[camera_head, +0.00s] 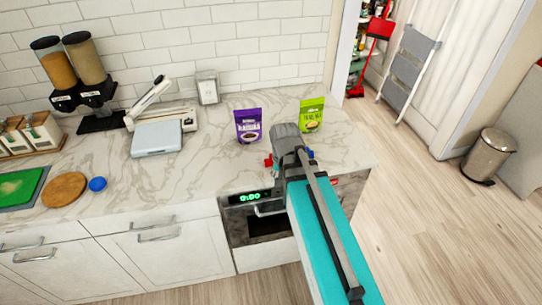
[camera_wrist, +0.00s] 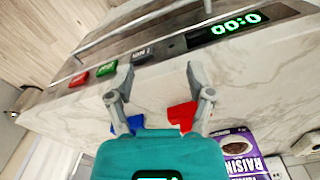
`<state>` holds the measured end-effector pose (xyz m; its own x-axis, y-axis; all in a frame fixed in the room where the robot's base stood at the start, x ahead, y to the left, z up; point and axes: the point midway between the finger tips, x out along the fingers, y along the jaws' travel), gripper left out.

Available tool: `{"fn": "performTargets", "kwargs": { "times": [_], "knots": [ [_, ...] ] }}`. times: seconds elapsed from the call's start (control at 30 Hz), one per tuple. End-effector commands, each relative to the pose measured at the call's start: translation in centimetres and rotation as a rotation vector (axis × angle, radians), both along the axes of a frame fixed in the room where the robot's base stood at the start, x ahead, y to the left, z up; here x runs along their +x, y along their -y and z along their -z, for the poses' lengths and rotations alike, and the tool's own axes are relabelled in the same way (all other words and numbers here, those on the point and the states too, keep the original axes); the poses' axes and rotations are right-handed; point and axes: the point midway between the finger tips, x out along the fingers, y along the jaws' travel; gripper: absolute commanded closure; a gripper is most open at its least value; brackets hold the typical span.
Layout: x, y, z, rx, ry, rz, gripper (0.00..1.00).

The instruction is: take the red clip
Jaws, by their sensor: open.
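The red clip (camera_head: 268,162) lies on the marble counter just left of my gripper in the head view. In the wrist view the red clip (camera_wrist: 181,116) is next to the right finger and partly hidden behind it. My gripper (camera_wrist: 160,78) is open over the counter, with nothing visible held between its fingertips. In the head view my gripper (camera_head: 285,150) hides the counter directly below it. A blue object (camera_head: 310,153) is on the right side of my gripper; it also shows in the wrist view (camera_wrist: 135,123), by the left finger.
A purple raisin bag (camera_head: 248,125) and a green bag (camera_head: 312,114) stand behind my gripper. An oven display (camera_head: 250,197) is below the counter's front edge. A scale (camera_head: 157,138), a blue lid (camera_head: 97,184) and a round board (camera_head: 64,189) lie left. Counter between is clear.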

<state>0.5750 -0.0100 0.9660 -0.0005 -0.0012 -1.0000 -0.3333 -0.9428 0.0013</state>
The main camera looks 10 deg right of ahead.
Motion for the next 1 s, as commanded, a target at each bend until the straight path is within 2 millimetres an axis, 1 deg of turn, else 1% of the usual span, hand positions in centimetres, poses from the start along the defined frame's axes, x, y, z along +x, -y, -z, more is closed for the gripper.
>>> {"fn": "performTargets", "kwargs": {
  "times": [0.03, 0.1, 0.4, 0.6, 0.8, 1.0],
  "knots": [
    [1.3, 0.0, -1.5, 0.000, 0.000, 0.066, 0.31],
    [2.4, 0.0, -2.6, 0.000, 0.000, 0.173, 0.31],
    [7.5, -0.1, -7.0, 0.001, 0.001, 0.645, 0.31],
    [10.4, -0.2, -9.5, 0.000, 0.001, 0.926, 0.31],
    [11.9, -0.2, -10.7, 0.000, 0.002, 1.097, 0.31],
    [12.2, -0.2, -10.8, 0.000, 0.002, 1.149, 0.31]
  ]
}}
